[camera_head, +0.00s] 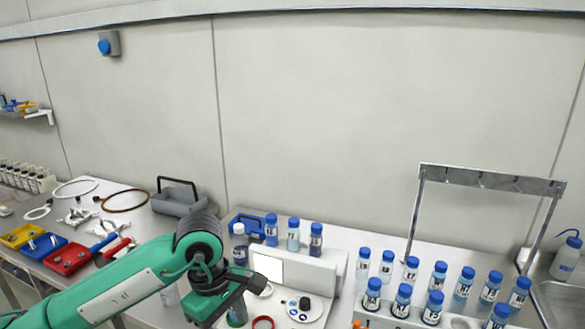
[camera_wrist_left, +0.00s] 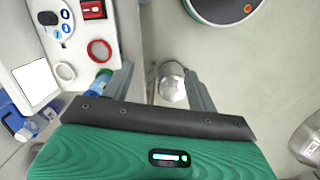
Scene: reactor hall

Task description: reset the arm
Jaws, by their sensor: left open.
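My left arm (camera_head: 125,292) is green and comes in from the left in the head view. Its gripper (camera_head: 228,300) points down in front of the white bench device (camera_head: 312,285). In the wrist view the left gripper (camera_wrist_left: 158,85) has its two fingers apart, with nothing held between them. A round metallic thing (camera_wrist_left: 172,87) shows below, in the gap between the fingers. My right gripper is in neither view.
Many blue-capped, numbered bottles (camera_head: 463,284) stand at the right, by a metal frame (camera_head: 490,180). Yellow, blue and red trays (camera_head: 68,259) and a grey carrier (camera_head: 178,202) are on the left bench. A white-capped bottle (camera_head: 240,246) stands behind the gripper.

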